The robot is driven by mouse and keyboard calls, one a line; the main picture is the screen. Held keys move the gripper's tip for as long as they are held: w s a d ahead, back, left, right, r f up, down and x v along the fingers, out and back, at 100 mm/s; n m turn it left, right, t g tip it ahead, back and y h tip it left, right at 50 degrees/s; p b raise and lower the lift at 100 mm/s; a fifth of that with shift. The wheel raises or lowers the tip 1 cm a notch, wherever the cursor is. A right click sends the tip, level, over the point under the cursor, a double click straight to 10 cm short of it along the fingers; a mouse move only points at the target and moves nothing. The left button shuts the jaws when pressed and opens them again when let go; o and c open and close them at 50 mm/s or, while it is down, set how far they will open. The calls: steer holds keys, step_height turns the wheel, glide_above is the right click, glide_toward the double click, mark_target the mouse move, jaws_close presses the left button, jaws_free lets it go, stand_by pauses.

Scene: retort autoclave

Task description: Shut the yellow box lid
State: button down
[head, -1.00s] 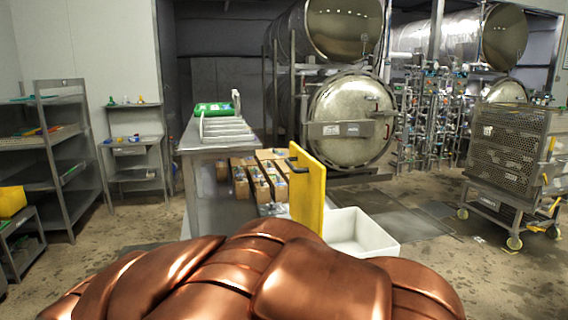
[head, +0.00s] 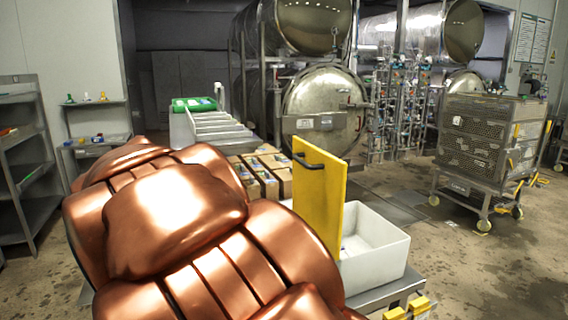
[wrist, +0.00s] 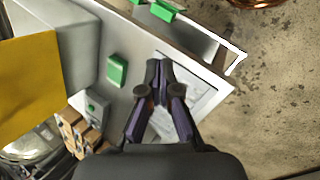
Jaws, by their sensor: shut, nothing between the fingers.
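The yellow lid (head: 322,200) stands upright at the left side of an open white box (head: 375,245) in the head view. A dark handle (head: 308,160) is on the lid's upper part. In the wrist view, the yellow lid (wrist: 28,85) is at the left edge, beside the white box (wrist: 62,35). My gripper (wrist: 157,68) is shut and empty above a pale surface, to the right of the lid and apart from it. In the head view my copper arm hides the gripper and part of the lid's left side.
Brown cartons (head: 265,172) sit left of the lid. A wheeled mesh cart (head: 490,145) is at the right.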

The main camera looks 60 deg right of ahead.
steer(key=w+d+r+m+g+h, duration=0.1)
steer(key=w+d+r+h, duration=0.1)
steer(key=w+d+r, duration=0.3)
steer(key=w+d+r+m+g+h, duration=0.1)
steer(key=w+d+r+g+h, duration=0.15)
steer(key=d+r, duration=0.45)
steer(key=m+g+h+b, duration=0.2)
steer(key=m+g+h, duration=0.1)
steer(key=h, duration=0.1)
glide_toward(298, 161)
steer(key=shift+t, duration=0.25)
steer(key=x, duration=0.7)
steer(key=shift+s+r, duration=0.1)
steer(key=shift+s, duration=0.15)
steer(key=shift+p, duration=0.3)
